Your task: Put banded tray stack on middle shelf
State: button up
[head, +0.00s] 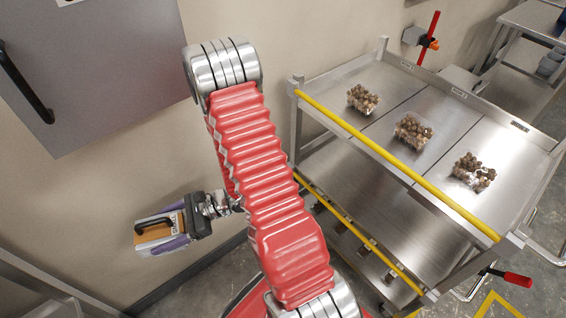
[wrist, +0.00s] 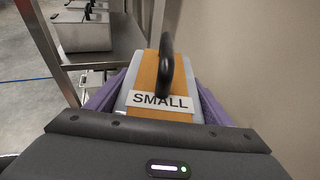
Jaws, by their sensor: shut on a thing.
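My gripper (head: 160,232), with purple fingers, is shut on an orange-brown block with pale sides, a black handle and a "SMALL" label (wrist: 155,90). In the head view it is held left of my red arm, in front of the wall and apart from the rack. Three clear clamshell trays of brown round pieces sit apart on the top deck of the metal rack: far (head: 362,99), middle (head: 413,131) and near (head: 473,171). I make out no banded tray stack.
Yellow rails (head: 390,162) run along the rack's front edges. A grey cabinet (head: 95,75) with a black handle is at the upper left. A red-handled lever (head: 512,278) sticks out at the lower right. The wrist view shows a metal table (wrist: 112,50) with a steel container (wrist: 82,32).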

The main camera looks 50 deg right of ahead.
jog(key=s+d+f+n+g, duration=0.2)
jog(key=s+n+g, duration=0.3)
jog(key=s+g, duration=0.25)
jog(key=s+d+f+n+g, duration=0.25)
jog(key=s+n+g, duration=0.35)
jog(key=s, duration=0.3)
jog(key=s+d+f+n+g+h, duration=0.2)
jog(key=s+d+n+g+h, duration=0.25)
jog(key=d, duration=0.45)
jog(key=s+d+f+n+g+h, duration=0.35)
jog(key=s+d+n, duration=0.2)
jog(key=d, duration=0.45)
jog(key=w+d+n+t+h, duration=0.25)
jog(key=d+n+h, duration=0.85)
jog(key=d, duration=1.1)
jog(key=w+d+n+t+h, duration=0.8)
jog(key=w+d+t, duration=0.1)
jog(key=w, duration=0.6)
jog(key=shift+w+d+f+t, duration=0.2)
jog(key=shift+d+t, duration=0.2)
jog(key=shift+d, duration=0.45)
